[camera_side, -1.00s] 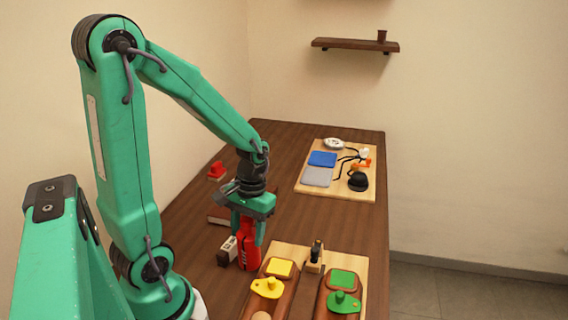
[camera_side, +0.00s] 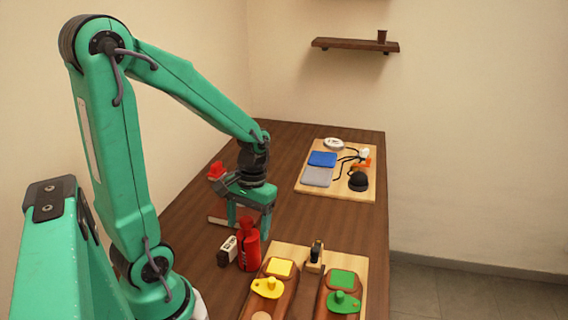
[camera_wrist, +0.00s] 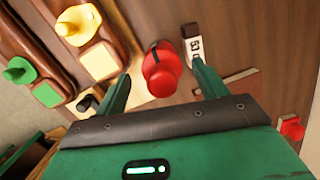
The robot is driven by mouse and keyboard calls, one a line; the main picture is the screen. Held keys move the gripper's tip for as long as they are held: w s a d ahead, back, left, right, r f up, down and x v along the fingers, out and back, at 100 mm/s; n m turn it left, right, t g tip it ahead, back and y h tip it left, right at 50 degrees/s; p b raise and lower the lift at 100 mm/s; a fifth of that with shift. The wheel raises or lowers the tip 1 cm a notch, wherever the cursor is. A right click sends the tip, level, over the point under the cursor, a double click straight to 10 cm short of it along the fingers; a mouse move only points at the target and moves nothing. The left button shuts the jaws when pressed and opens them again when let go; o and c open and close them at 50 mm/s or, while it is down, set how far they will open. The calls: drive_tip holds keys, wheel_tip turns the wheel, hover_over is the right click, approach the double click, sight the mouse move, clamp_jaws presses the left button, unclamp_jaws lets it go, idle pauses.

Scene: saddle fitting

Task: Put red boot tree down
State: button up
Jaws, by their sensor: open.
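The red boot tree (camera_side: 247,247) stands upright on the table in the side view, left of the wooden board with the yellow and green pieces. In the wrist view the red boot tree (camera_wrist: 161,70) shows from above, between and beyond the fingertips. My gripper (camera_side: 249,220) is open and empty, above and behind the boot tree in the side view. In the wrist view my gripper's two green fingers (camera_wrist: 158,78) are spread wide, with no contact seen on the boot tree.
A white and dark block (camera_side: 228,250) stands just left of the boot tree. A light wooden board (camera_side: 362,262) bears brown forms with yellow and green pieces. A far board (camera_side: 339,192) holds blue and grey pads and a black dome. A small red object (camera_side: 216,171) sits behind my gripper.

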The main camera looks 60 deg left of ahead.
sight(255, 234)
wheel_tip(255, 234, up, 10)
drive_tip(key=w, duration=0.1)
drive_tip(key=shift+w+a, duration=0.25)
drive_tip(key=shift+f, duration=0.1)
idle(0.5)
drive_tip(key=s+d+r+m+t, duration=0.2)
drive_tip(key=d+r+m+t, duration=0.1)
drive_tip(key=d+m+t, duration=0.2)
drive_tip(key=d+t, duration=0.1)
drive_tip(key=d, duration=0.1)
drive_tip(key=shift+d+r+m+t+y, duration=0.3)
drive_tip(key=shift+d+r+y, duration=0.05)
drive_tip(key=shift+d+y, duration=0.05)
drive_tip(key=shift+o, duration=0.4)
drive_tip(key=shift+s+d+r+m+t, duration=0.15)
drive_tip(key=shift+d+m+t, duration=0.15)
drive_tip(key=shift+d+t, duration=0.1)
drive_tip(key=shift+o, duration=0.2)
drive_tip(key=shift+a, duration=0.1)
